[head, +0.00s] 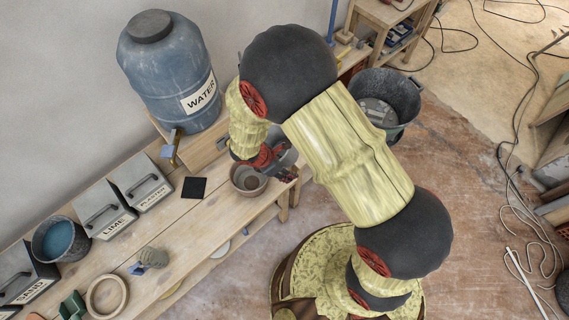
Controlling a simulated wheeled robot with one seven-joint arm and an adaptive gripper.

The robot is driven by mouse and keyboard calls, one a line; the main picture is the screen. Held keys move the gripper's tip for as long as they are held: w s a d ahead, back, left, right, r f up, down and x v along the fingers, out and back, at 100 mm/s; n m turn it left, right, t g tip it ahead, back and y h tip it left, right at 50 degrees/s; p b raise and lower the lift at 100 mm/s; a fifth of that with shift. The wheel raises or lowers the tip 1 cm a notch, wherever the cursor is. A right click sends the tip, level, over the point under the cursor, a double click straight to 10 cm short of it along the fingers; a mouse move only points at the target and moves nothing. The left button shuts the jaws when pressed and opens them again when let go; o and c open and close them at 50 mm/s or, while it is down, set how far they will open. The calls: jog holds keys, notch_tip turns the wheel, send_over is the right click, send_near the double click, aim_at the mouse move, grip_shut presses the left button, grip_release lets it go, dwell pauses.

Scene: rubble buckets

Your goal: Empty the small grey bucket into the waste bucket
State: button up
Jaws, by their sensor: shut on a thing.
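The small grey bucket (289,157) shows as a grey rounded shape at the right end of the wooden bench, partly hidden by my wrist and gripper. My gripper (283,173), with red parts and dark fingers, is shut at this bucket's near side. The exact grip and the bucket's contents are hidden, and I cannot tell whether it touches the bench. The waste bucket (403,114) is large and dark grey, standing upright on the floor beyond my arm at upper right. Pale grey pieces lie inside it.
A brown-rimmed round pot (236,183) stands beside my gripper on the bench (205,222). A blue water barrel (165,75) stands behind it. Lidded boxes (139,180) and a bucket of blue liquid (61,240) are at left. Cables (507,165) cross the floor at right.

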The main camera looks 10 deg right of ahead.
jog(key=y+p, duration=0.1)
jog(key=p, duration=0.1)
jog(key=f+y+p, duration=0.1)
jog(key=y+p, duration=0.1)
jog(key=shift+s+a+g, duration=0.15)
jog(key=shift+a+g, duration=0.15)
jog(key=shift+g, duration=0.1)
jog(key=p, duration=0.2)
jog(key=y+p, duration=0.1)
jog(key=p, duration=0.2)
jog(key=shift+a+f, duration=0.25)
jog(key=shift+f, duration=0.1)
jog(key=shift+f+y+p, duration=0.15)
jog(key=shift+y+p, duration=0.25)
jog(key=shift+p, duration=0.55)
jog(key=shift+f+p, duration=0.3)
jog(key=shift+p, duration=0.05)
